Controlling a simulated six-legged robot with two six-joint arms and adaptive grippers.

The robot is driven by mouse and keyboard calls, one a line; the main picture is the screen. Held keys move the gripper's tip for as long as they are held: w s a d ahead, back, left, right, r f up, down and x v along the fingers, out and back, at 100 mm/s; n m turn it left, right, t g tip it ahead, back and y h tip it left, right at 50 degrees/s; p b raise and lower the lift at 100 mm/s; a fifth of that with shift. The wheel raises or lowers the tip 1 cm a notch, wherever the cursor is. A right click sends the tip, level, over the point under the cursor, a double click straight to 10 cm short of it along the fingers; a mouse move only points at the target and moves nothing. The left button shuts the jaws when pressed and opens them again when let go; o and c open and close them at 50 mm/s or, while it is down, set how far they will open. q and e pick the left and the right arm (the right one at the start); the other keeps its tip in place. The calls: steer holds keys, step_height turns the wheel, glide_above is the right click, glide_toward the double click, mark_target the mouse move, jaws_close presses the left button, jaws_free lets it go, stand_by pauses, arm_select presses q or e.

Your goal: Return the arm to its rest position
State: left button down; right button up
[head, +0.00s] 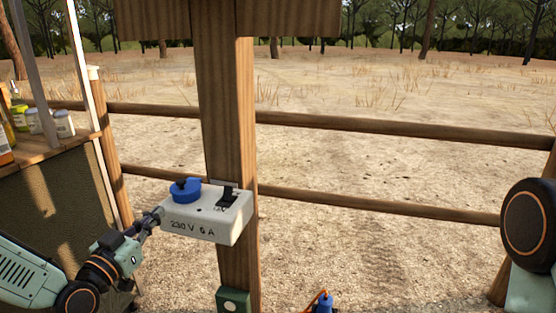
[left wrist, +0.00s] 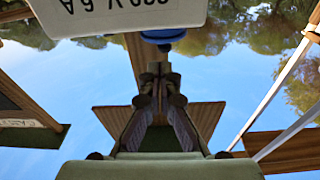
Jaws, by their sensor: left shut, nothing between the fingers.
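My left arm comes in from the lower left of the head view. Its gripper (head: 154,217) is at the left end of a pale box (head: 205,222) marked "230 V 6 A", fixed to a wooden post. In the left wrist view the fingers (left wrist: 157,80) are together with nothing between them. The box (left wrist: 115,12) shows upside down there, with its blue round part (left wrist: 163,36) near the fingertips. I cannot tell whether the fingertips touch the box. A dark switch (head: 228,198) is on the box top. My right gripper is out of view.
The wooden post (head: 228,120) stands mid-view, with a green box (head: 233,300) low on it. A counter (head: 45,150) with jars and bottles is at left. Fence rails (head: 380,125) cross behind. A blue object with an orange cord (head: 323,303) shows at the bottom edge.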

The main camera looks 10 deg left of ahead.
arm_select(q)
steer(key=s+d+f+n+g+p, duration=0.1)
steer(key=s+d+f+n+g, duration=0.1)
steer(key=s+d+f+g, duration=0.4)
steer(key=s+d+f+n+g+p, duration=0.2)
steer(key=s+f+n+g, duration=0.1)
steer(key=f, duration=0.5)
steer(key=s+d+f+m+g+p, duration=0.1)
steer(key=s+d+g+p, duration=0.1)
steer(key=s, duration=0.6)
steer(key=s+d+f+g+y+p, duration=0.1)
steer(key=s+g, duration=0.3)
steer(key=s, duration=0.5)
steer(key=s+d+f+m+g+y+p, duration=0.1)
steer(key=s+d+f+g+p, duration=0.2)
steer(key=s, duration=0.6)
steer(key=shift+s+m+g+p, duration=0.25)
steer(key=shift+m+g+p, duration=0.05)
steer(key=shift+g+p, duration=0.2)
